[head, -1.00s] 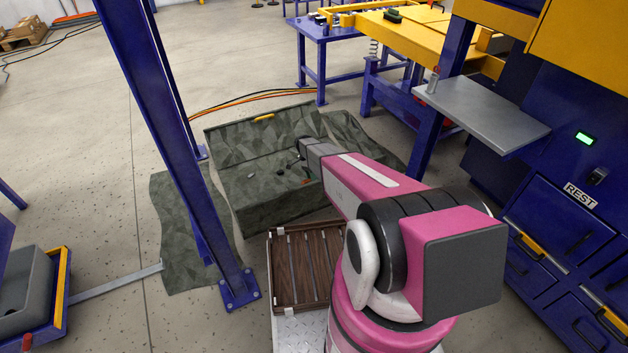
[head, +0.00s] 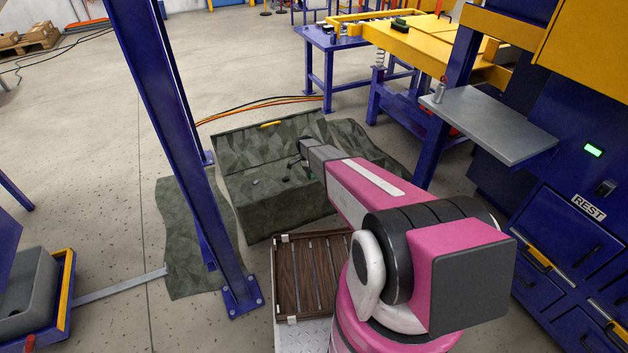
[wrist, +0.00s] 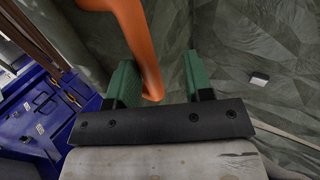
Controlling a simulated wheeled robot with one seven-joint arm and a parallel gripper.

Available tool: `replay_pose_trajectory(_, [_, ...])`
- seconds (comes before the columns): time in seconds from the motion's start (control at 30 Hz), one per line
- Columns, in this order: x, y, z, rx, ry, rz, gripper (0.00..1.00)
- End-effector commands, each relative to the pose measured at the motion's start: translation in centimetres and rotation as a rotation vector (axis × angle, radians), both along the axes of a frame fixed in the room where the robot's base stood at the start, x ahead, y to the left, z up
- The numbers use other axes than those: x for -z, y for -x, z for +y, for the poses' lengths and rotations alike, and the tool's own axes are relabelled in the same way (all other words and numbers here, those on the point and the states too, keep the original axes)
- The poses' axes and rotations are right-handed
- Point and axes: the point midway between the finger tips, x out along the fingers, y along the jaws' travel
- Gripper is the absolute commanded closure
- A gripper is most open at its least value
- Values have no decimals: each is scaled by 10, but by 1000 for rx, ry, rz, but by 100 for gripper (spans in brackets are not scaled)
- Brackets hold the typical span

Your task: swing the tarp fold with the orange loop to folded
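The camouflage tarp (head: 262,208) forms a box-like shape on the floor beyond my base. Its back panel (head: 235,148) stands up and has a yellow handle (head: 271,125) on its top edge. One fold (head: 183,255) lies flat on the floor to the left, and another (head: 362,142) spreads out at the right. In the wrist view the orange loop (wrist: 142,45) is large and close. It reaches down between the two green finger pads of my gripper (wrist: 160,85), which stand apart. In the head view my forearm hides the loop.
A slatted wooden tray (head: 297,236) is in front of my base. A grey shelf (head: 490,120) and blue cabinets (head: 560,250) are at the right. Cables (head: 250,104) run behind the tarp.

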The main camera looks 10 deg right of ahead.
Motion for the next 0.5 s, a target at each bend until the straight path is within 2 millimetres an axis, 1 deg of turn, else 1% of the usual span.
replay_pose_trajectory(0.03, [0,-5,1,0,0,0,53])
replay_pose_trajectory(0.2, [0,-14,4,0,0,0,53])
replay_pose_trajectory(0.5, [0,-28,9,0,0,0,53])
